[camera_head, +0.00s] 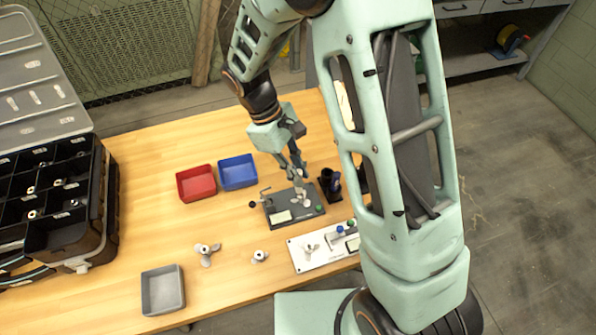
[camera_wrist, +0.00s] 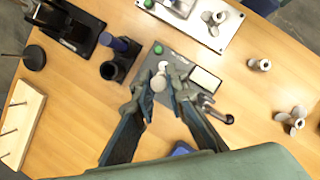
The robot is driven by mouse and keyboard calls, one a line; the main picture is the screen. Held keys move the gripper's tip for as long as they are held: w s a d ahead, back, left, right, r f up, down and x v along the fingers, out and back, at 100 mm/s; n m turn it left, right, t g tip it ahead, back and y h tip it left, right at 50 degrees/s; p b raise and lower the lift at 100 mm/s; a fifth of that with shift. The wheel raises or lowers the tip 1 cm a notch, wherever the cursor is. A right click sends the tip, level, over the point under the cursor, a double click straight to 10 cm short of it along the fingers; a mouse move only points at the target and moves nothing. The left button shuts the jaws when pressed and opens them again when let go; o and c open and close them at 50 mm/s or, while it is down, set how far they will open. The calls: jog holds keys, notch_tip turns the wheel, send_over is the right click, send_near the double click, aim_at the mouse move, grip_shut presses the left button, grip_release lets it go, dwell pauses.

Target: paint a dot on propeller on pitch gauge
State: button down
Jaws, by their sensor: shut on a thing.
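My gripper (camera_head: 300,187) is low over a dark fixture plate (camera_head: 274,212), with its fingers closed around a pale rounded piece (camera_wrist: 158,84). The piece looks like a propeller, but the fingers hide much of it. I cannot tell whether it touches the plate. The plate has a green knob (camera_wrist: 158,48), a pale pad (camera_wrist: 204,80) and a crank-like arm with a black knob (camera_wrist: 228,118). Another propeller (camera_head: 311,249) sits on a white fixture plate (camera_head: 304,265). A black holder (camera_head: 325,183) with a blue-topped thing (camera_wrist: 118,44) stands beside the dark plate.
Red (camera_head: 197,196), blue (camera_head: 252,184) and grey (camera_head: 163,308) bins stand around. A black compartment case (camera_head: 98,222) is at the left. A wooden block with pins (camera_wrist: 22,122) shows in the wrist view.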

jog(key=shift+f, duration=0.4)
dwell(1.7)
jog(key=shift+r, duration=0.1)
jog(key=shift+r+p, duration=1.8)
jog(key=shift+r, duration=0.75)
jog(key=shift+f, duration=0.1)
